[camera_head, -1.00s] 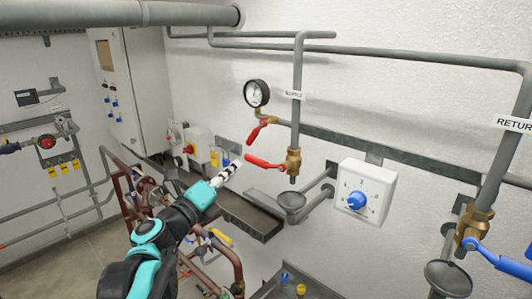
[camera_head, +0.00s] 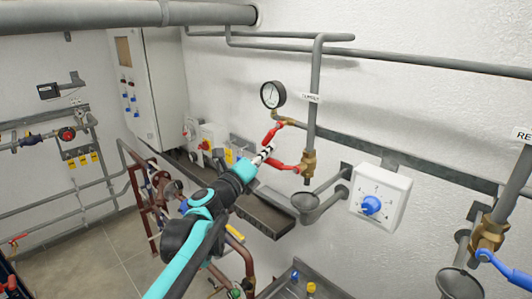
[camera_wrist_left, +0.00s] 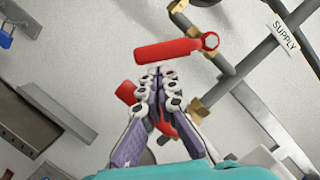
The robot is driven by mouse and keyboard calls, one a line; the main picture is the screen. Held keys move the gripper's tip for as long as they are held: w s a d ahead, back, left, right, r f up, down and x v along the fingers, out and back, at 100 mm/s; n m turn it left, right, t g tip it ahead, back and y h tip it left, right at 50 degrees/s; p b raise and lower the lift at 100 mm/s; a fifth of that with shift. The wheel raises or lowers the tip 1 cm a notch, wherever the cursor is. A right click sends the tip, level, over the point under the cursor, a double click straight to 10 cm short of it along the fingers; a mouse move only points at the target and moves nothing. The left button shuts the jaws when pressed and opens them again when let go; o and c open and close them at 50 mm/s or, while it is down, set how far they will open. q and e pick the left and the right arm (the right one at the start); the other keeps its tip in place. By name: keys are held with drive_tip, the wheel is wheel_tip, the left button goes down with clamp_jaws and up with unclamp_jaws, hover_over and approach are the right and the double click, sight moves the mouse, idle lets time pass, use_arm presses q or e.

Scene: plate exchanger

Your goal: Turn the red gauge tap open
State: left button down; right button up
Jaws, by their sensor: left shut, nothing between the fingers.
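The red gauge tap (camera_head: 272,133) hangs from the pipe below the round pressure gauge (camera_head: 272,94), its lever slanting down to the left. In the left wrist view its red lever (camera_wrist_left: 168,51) lies across the picture just ahead of the fingertips. My left gripper (camera_head: 266,151) is shut and empty, its tips just below the lever. It also shows in the left wrist view (camera_wrist_left: 156,72); whether the tips touch the lever I cannot tell. A second red lever (camera_head: 284,167), on the brass supply valve (camera_head: 309,163), is partly hidden behind my fingers in the wrist view.
The supply pipe (camera_head: 315,75) stands right of the tap, with a grey funnel (camera_head: 306,201) below. A white box with a blue knob (camera_head: 372,205) is further right. A grey tray (camera_head: 262,212) lies below my gripper.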

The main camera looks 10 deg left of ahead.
sight(263, 141)
use_arm(q)
drive_tip(key=shift+w+a+r+m+b, duration=0.1)
drive_tip(key=shift+w+a+m+b, duration=0.2)
drive_tip(key=shift+m, duration=0.4)
drive_tip(key=shift+w+a+r+m+h+b, duration=0.15)
drive_tip(key=shift+a+m+h+b, duration=0.25)
drive_tip(key=shift+m, duration=0.5)
drive_tip(key=m, duration=0.1)
drive_tip(key=a+m+h, duration=0.1)
drive_tip(key=m, duration=0.1)
drive_tip(key=shift+w+a+r, duration=0.2)
drive_tip(key=shift+w+r, duration=0.15)
drive_tip(key=shift+w, duration=0.05)
drive_tip(key=r+m, duration=0.1)
drive_tip(key=a+r+m+h, duration=0.1)
drive_tip(key=m, duration=0.1)
drive_tip(key=w+m, duration=0.1)
drive_tip(key=m, duration=0.1)
drive_tip(key=shift+w+a+r+g+h, duration=0.1)
drive_tip(key=shift+a+r+g+h, duration=0.2)
drive_tip(key=shift+a+r+h, duration=0.1)
drive_tip(key=shift+r, duration=0.1)
